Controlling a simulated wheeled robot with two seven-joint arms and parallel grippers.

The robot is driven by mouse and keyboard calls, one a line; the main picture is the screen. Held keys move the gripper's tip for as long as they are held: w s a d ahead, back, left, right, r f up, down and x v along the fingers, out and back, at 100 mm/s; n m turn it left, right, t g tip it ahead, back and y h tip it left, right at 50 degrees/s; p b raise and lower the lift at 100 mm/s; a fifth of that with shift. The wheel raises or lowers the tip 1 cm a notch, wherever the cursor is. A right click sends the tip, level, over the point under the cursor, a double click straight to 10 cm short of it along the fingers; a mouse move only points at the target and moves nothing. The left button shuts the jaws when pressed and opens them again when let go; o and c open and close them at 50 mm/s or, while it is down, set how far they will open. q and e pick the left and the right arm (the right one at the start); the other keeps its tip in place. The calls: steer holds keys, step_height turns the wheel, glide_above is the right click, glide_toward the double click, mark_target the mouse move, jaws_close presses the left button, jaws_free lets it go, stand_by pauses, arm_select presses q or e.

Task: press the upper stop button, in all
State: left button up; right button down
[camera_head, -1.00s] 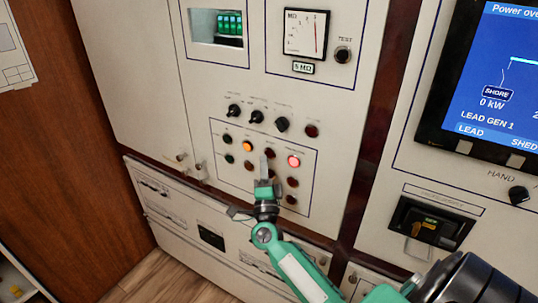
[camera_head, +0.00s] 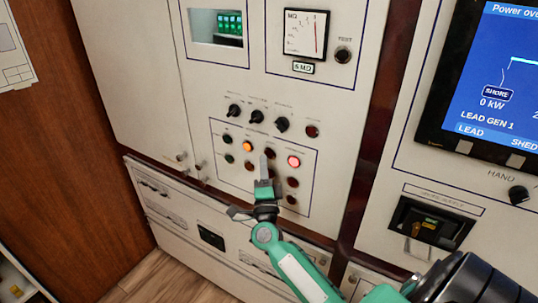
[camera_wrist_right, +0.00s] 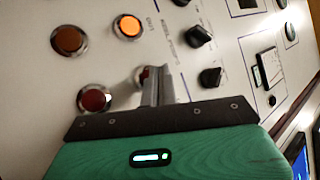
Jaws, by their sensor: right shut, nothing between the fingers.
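Labels are too small to read, so I cannot tell which is the upper stop button. My right gripper (camera_head: 264,160) is shut and empty, its fingertips in front of the panel between the orange and red lamps. In the right wrist view the fingertips (camera_wrist_right: 149,80) partly cover a reddish button (camera_wrist_right: 145,73); I cannot tell whether they touch. A dark red button (camera_wrist_right: 94,100) sits beside them. My left gripper is not in view.
Dark rotary knobs (camera_head: 256,116) stick out above the boxed panel. A meter (camera_head: 305,34) sits higher up. A screen (camera_head: 495,75) and a dark recessed unit (camera_head: 430,224) are at the right. Small handles (camera_head: 199,172) protrude at the panel's lower left.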

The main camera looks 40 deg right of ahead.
stand_by(0.4)
steer(key=shift+w+d, duration=0.15)
steer(key=shift+d, duration=0.3)
steer(key=shift+w+d, duration=0.15)
steer(key=shift+d, duration=0.2)
stand_by(0.6)
steer(key=shift+a, duration=0.15)
steer(key=shift+s+a, duration=0.35)
steer(key=shift+a, duration=0.25)
steer(key=shift+a, duration=0.15)
steer(key=shift+s+a+p, duration=0.2)
steer(key=shift+s+a, duration=0.1)
steer(key=shift+a, duration=0.45)
steer(key=shift+s+a+p, duration=0.15)
steer(key=shift+s+a, duration=0.2)
steer(key=shift+a, duration=0.35)
steer(key=shift+s+a+p, duration=0.2)
steer(key=shift+s+a, duration=0.1)
steer(key=shift+a, duration=0.45)
